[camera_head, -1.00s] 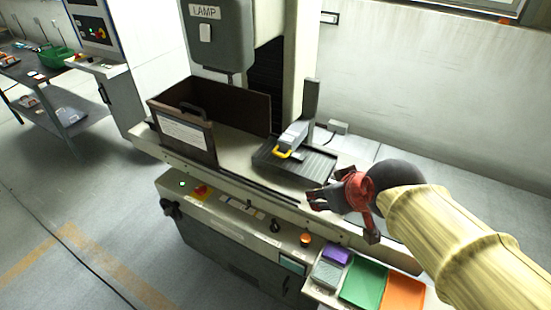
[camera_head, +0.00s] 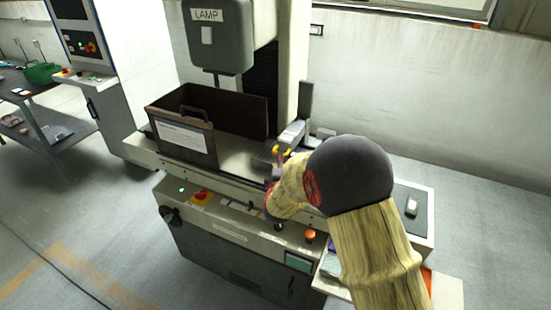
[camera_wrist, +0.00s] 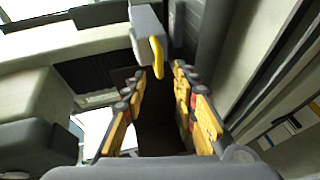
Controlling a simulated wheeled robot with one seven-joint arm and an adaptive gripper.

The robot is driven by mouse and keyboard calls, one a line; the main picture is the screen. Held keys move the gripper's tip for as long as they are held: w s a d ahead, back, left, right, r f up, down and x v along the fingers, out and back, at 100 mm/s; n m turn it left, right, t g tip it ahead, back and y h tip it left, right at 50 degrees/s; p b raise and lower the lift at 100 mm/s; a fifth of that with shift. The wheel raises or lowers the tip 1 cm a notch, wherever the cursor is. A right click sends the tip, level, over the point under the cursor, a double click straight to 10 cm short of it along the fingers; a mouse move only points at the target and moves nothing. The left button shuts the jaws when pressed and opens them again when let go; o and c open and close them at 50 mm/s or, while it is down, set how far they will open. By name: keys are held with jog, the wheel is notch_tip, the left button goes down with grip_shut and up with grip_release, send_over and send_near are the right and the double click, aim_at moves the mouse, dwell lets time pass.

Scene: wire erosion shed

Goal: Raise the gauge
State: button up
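A grey block with a yellow handle, apparently the gauge (camera_head: 292,133), sits on the machine bed beside a dark upright plate (camera_head: 305,100). My arm partly hides it in the head view. In the wrist view the grey block (camera_wrist: 147,30) is ahead at the top, with its yellow handle (camera_wrist: 157,57) hanging toward my fingers. My gripper (camera_wrist: 161,74) is open, its fingers on either side of and just short of the handle. Nothing is held. In the head view the fingers are mostly hidden by my wrist.
A brown open box (camera_head: 188,142) with a white label stands left on the bed. The grey lamp head (camera_head: 216,40) hangs above it. A small grey device (camera_head: 411,207) lies on a dark mat at the right. A control panel with buttons runs along the front.

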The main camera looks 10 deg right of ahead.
jog(key=shift+b+x, duration=0.9)
jog(key=shift+x, duration=3)
jog(key=c, duration=0.3)
jog(key=c, duration=0.4)
grip_shut()
